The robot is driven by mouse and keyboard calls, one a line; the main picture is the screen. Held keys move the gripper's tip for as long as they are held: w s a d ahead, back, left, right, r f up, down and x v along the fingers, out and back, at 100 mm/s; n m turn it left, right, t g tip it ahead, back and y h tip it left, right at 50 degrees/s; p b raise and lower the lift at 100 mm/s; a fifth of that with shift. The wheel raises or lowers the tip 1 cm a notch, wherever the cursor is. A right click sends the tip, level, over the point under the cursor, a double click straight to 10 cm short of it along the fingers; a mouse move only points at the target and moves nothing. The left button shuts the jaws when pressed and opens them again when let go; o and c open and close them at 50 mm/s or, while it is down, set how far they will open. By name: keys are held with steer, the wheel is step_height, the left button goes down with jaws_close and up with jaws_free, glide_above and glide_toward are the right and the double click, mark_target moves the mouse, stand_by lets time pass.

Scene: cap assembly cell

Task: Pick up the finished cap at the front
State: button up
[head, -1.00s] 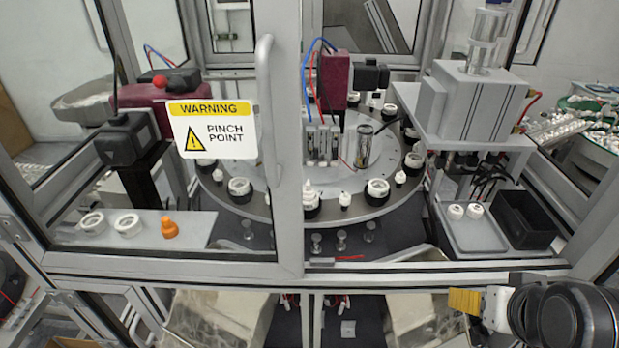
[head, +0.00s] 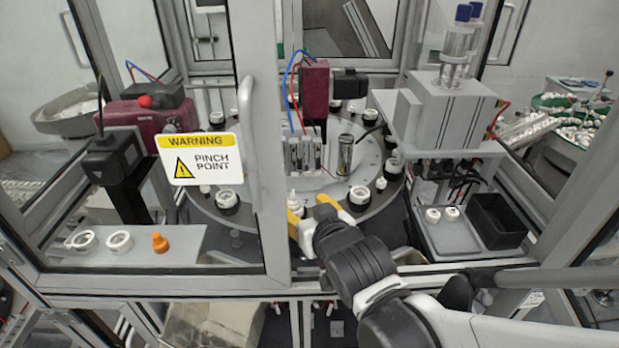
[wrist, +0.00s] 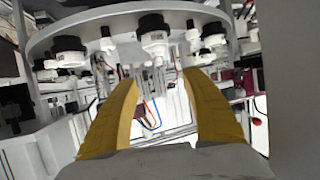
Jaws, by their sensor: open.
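The cap at the front (head: 293,197) is white with a pointed tip. It stands upright on a black base at the front of the round turntable (head: 245,222), partly hidden by my gripper. My gripper (head: 311,203) has yellow fingers and is open and empty just in front of it. The wrist view is upside down. There, a white cap on a black base (wrist: 153,36) hangs from the top, about in line with the gap between my open fingers (wrist: 160,82). The fingers do not visibly touch it.
Other ring parts (head: 360,196) on black bases stand around the turntable. The glass door with the warning sign (head: 199,158) and its frame post (head: 268,200) are close on the left. A grey tray (head: 452,237) with two white caps and a black bin (head: 497,222) are at right.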

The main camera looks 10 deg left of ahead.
mark_target(293, 199)
steer(key=x, duration=0.4)
steer(key=shift+f+b, duration=0.15)
steer(key=shift+b, duration=0.15)
steer(key=x, duration=0.2)
steer(key=b+x, duration=0.1)
steer(key=x, duration=0.2)
steer(key=shift+w+f, duration=0.1)
steer(key=shift+f, duration=0.4)
steer(key=shift+d, duration=0.1)
steer(key=c, duration=0.9)
